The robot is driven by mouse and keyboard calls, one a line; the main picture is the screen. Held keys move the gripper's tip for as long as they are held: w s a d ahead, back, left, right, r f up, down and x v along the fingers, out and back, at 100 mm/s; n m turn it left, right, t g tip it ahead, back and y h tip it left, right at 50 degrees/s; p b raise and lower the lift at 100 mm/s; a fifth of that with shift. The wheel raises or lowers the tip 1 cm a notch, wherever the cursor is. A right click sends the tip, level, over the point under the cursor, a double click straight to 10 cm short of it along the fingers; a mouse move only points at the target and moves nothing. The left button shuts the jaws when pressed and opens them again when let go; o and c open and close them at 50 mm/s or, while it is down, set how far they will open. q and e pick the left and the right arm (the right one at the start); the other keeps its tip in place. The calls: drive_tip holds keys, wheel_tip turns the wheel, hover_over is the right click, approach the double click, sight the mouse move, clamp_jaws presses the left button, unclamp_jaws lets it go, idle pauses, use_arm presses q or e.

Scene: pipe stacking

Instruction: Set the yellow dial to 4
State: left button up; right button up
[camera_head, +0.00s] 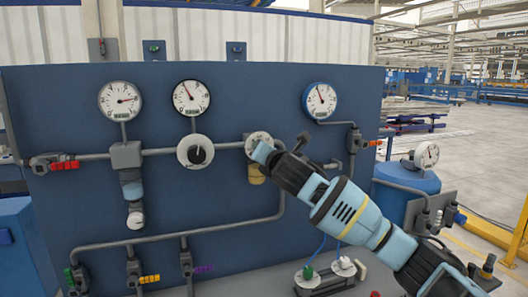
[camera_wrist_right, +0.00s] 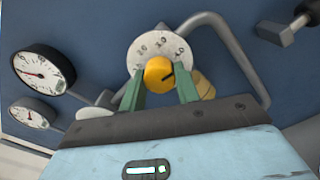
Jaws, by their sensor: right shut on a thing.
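The yellow dial (camera_wrist_right: 158,74) is a round knob in front of a white numbered plate (camera_wrist_right: 150,45), and a dark pointer line on it points to the right in the right wrist view. The numbers are too small to read surely. In the head view the white plate (camera_head: 258,138) shows on the blue panel, and my gripper hides the knob. My right gripper (camera_wrist_right: 160,80) has one green finger on each side of the yellow dial and is shut on it. In the head view the right gripper (camera_head: 266,153) reaches in from the lower right. My left gripper is not in view.
A second dial with a black knob (camera_head: 199,151) is to the left. Gauges (camera_head: 120,101) (camera_head: 191,97) (camera_head: 319,101) sit above on the blue panel (camera_head: 240,220). Grey pipes (camera_head: 150,243) and valves with red handles (camera_head: 65,165) run across it. Another gauge (camera_head: 427,155) stands at right.

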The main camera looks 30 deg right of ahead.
drive_tip(key=shift+m, duration=0.3)
drive_tip(key=o, duration=1)
drive_tip(key=shift+c, duration=0.2)
drive_tip(key=shift+s, duration=0.1)
drive_tip(key=v, duration=0.7)
drive_tip(key=shift+s, duration=0.35)
